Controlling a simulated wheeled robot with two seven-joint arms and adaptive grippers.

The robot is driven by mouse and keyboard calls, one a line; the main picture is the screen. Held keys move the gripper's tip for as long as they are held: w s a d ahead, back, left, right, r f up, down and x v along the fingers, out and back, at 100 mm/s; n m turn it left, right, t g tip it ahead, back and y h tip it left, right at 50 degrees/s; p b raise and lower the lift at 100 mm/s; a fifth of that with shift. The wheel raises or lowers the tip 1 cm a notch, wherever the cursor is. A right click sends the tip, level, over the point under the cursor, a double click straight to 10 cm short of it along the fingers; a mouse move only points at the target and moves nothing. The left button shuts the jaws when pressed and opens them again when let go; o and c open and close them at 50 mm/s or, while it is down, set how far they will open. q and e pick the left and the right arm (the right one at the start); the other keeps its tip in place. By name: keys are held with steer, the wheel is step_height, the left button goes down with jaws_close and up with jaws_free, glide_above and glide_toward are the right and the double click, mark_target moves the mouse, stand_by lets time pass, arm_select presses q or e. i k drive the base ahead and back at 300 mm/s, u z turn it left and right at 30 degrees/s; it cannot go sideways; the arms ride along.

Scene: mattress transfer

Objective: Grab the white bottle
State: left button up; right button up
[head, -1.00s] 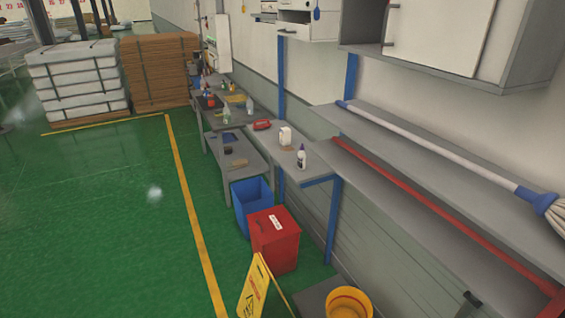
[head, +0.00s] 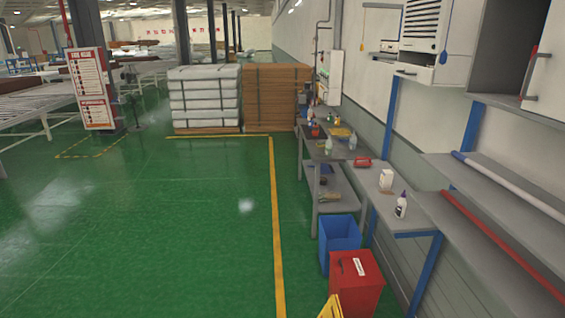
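A white bottle with a dark purple cap (head: 400,207) stands upright near the front end of the grey wall shelf (head: 418,222), on the right of the head view. A white jug-like container (head: 386,179) stands just behind it on the same shelf. Neither of my grippers shows in this view, and nothing is seen touching the bottle.
A red bin (head: 356,285) and a blue bin (head: 339,240) stand on the floor below the shelf. A yellow sign (head: 331,307) is cut off at the bottom edge. A grey table (head: 325,152) holds several bottles. Green floor (head: 180,230) to the left is clear.

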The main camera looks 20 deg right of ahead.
mark_target(401, 207)
steer(key=i, duration=6.2)
steer(key=z, duration=4.5)
steer(key=i, duration=1.7)
steer(key=u, duration=0.05)
